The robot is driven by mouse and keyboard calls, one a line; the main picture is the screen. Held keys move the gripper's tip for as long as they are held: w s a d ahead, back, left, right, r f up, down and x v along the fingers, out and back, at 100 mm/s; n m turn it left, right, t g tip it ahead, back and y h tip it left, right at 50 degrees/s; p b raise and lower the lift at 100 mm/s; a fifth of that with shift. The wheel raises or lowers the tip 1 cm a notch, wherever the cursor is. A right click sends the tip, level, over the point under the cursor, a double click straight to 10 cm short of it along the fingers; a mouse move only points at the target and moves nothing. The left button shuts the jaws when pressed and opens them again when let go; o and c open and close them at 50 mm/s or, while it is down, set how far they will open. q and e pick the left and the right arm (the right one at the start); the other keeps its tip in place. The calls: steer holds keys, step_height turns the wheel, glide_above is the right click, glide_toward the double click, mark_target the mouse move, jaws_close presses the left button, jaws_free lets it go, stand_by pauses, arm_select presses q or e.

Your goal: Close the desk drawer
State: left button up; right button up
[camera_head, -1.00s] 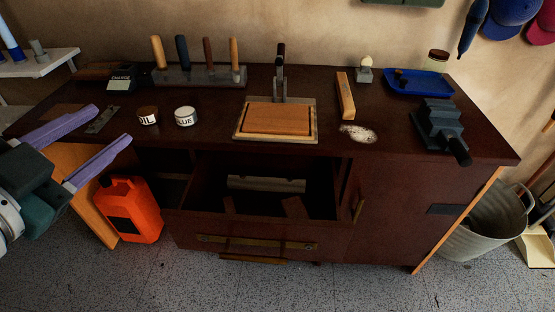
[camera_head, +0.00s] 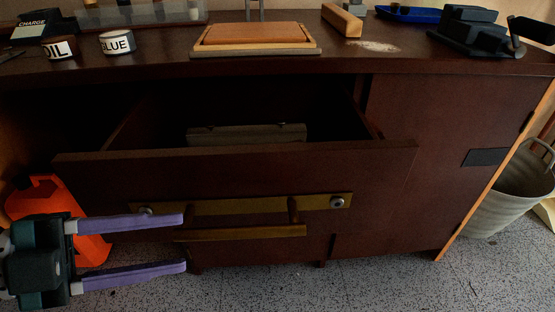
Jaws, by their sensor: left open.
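The desk drawer (camera_head: 240,172) is pulled out from the dark wooden desk (camera_head: 420,120), below its top. Its front carries a brass-coloured plate and a bar handle (camera_head: 245,233). A grey object (camera_head: 245,135) lies inside the drawer, and part of the interior is in shadow. My left gripper (camera_head: 185,243) is open, its two purple fingers pointing right, one above the other. It is low at the left, in front of the drawer front, with the upper fingertip near the handle's left end. Contact cannot be told. My right gripper is not in view.
An orange canister (camera_head: 92,250) stands on the floor behind my left gripper. A metal bucket (camera_head: 510,190) stands right of the desk. The desktop holds an oil tin (camera_head: 59,47), a glue tin (camera_head: 116,43), a wooden board (camera_head: 255,36) and a vise (camera_head: 470,30). Speckled floor in front is clear.

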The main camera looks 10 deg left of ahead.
mark_target(222, 235)
arm_select(q)
steer(key=b+x, duration=0.1)
steer(key=x, duration=0.8)
steer(key=shift+w+d+r+b, duration=0.1)
steer(key=shift+d+b, duration=0.1)
steer(key=shift+b, duration=0.2)
steer(key=shift+c, duration=0.4)
jaws_close()
stand_by(0.4)
